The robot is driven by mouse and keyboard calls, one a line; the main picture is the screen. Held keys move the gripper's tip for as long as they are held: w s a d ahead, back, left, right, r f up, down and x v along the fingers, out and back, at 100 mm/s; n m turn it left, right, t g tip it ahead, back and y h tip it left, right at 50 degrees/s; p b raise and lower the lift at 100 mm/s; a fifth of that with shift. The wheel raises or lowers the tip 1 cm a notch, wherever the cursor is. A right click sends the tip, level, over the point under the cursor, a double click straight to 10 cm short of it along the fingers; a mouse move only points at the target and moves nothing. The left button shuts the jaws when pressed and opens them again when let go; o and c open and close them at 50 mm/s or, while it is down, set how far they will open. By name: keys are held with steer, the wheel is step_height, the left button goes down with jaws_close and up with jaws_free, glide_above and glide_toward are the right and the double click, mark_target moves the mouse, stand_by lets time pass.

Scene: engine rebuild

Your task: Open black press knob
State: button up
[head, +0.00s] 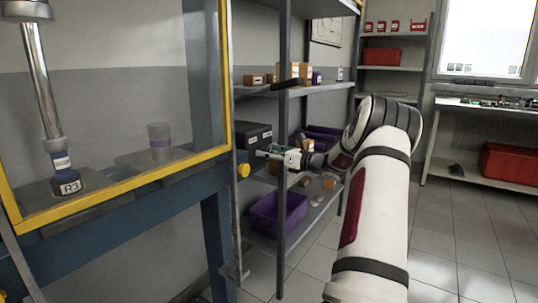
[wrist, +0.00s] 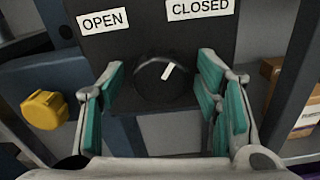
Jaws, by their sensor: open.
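The black press knob (wrist: 150,82) is a round dial with a white pointer mark in the wrist view. The mark tilts up and right, towards the CLOSED label (wrist: 200,8); the OPEN label (wrist: 103,20) is at upper left. My gripper (wrist: 165,88) is open, its teal-padded fingers on the left and right of the knob. I cannot tell whether the pads touch it. In the head view my gripper (head: 262,154) is beside the press frame, just below a black box (head: 253,135). The knob itself cannot be made out there.
Shelves with boxes and a purple bin (head: 278,214) are close behind my gripper. A grey shelf post (head: 283,200) stands near the arm. Floor at right is clear.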

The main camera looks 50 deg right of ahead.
steer(key=c, duration=1.2)
